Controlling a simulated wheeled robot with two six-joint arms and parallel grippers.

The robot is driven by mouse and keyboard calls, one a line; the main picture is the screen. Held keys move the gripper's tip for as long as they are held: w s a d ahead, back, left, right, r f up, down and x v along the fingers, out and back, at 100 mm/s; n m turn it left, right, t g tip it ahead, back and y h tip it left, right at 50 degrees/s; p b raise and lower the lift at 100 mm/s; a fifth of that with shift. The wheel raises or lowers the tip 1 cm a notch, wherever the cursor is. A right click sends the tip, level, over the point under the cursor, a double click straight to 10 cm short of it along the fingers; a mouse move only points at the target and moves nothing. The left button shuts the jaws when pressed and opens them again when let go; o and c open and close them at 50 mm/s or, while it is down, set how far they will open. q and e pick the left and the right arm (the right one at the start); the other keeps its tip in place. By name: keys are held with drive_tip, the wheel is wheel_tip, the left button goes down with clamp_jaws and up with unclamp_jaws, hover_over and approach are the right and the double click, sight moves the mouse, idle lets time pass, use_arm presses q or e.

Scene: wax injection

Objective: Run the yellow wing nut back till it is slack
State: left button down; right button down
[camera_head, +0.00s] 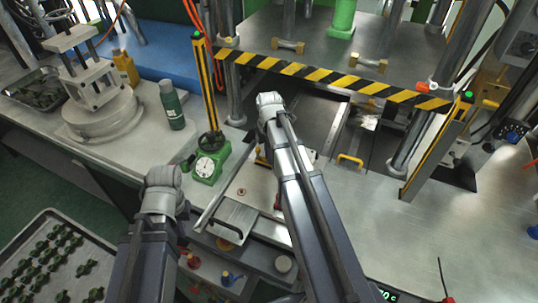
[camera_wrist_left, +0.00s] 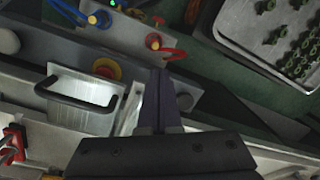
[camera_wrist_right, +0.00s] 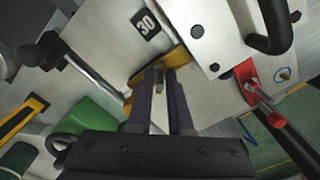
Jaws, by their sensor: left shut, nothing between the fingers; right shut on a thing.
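The yellow wing nut (camera_wrist_right: 177,58) is in the right wrist view, above a bare metal plate (camera_wrist_right: 105,35). My right gripper (camera_wrist_right: 158,72) is shut on it, and its fingers hide the nut's middle. One yellow wing shows on each side of the fingers. In the head view my right arm covers most of this spot, and only a small yellow bit (camera_head: 262,158) shows beside it. My left gripper (camera_wrist_left: 160,75) is shut and empty, over the bench's front edge, away from the nut. The head view does not show its fingertips.
A red-handled clamp (camera_wrist_right: 247,84) and a black handle (camera_wrist_right: 271,28) are close to the nut. A green-based dial gauge (camera_head: 207,165) stands left of my right arm. A striped bar (camera_head: 330,77) crosses behind. A tray of green parts (camera_head: 52,238) is at lower left.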

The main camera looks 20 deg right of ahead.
drive_tip(key=shift+s+n, duration=0.1)
drive_tip(key=shift+n, duration=0.4)
drive_tip(key=c, duration=0.8)
unclamp_jaws()
drive_tip(key=shift+r, duration=0.1)
wheel_tip(320, 180, up, 8)
drive_tip(key=p, duration=0.8)
drive_tip(key=shift+f, duration=0.2)
